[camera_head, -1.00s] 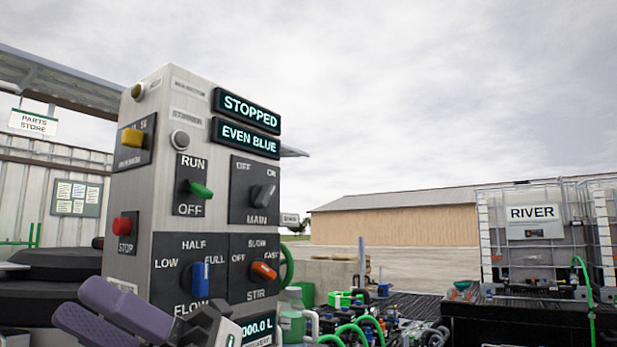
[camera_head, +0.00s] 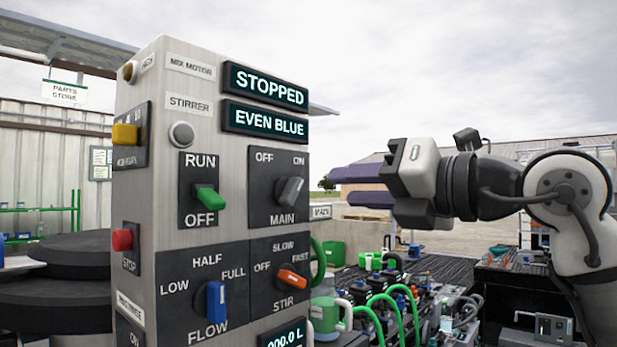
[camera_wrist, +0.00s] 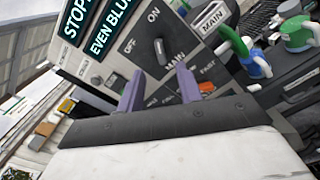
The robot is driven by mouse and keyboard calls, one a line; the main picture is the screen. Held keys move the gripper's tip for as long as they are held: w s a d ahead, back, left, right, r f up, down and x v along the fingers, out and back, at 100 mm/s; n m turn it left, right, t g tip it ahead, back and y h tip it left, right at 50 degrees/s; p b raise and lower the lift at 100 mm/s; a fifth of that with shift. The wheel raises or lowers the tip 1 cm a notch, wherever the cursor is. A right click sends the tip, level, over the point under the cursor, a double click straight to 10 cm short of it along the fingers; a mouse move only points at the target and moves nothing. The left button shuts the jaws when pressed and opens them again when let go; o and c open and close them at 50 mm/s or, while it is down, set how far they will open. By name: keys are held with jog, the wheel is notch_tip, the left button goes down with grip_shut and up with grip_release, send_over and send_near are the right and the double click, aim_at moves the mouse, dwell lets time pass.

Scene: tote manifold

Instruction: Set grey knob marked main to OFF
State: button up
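The grey knob (camera_head: 289,191) sits on a black plate labelled OFF at upper left, ON at upper right and MAIN below. Its handle tilts up and right, towards ON. In the wrist view the grey knob (camera_wrist: 163,52) shows beyond my fingertips, roughly between them. My gripper (camera_head: 342,187) is to the right of the panel at about the knob's height, its purple fingers pointing left. The fingers are apart and empty, clear of the knob. My gripper (camera_wrist: 160,80) also looks open in the wrist view.
Near the grey knob are a green RUN/OFF knob (camera_head: 208,198), an orange STIR knob (camera_head: 292,279), a blue FLOW knob (camera_head: 216,299) and a red STOP button (camera_head: 122,240). Displays (camera_head: 265,120) read STOPPED and EVEN BLUE. Hoses and fittings stand lower right.

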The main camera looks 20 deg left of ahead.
aim_at(299, 188)
jog(key=p+x, duration=0.2)
jog(key=x, duration=0.6)
jog(key=shift+w+a+p, duration=0.1)
jog(key=shift+a+p, duration=0.2)
jog(key=shift+p, duration=0.05)
jog(key=shift+f, duration=0.1)
grip_shut()
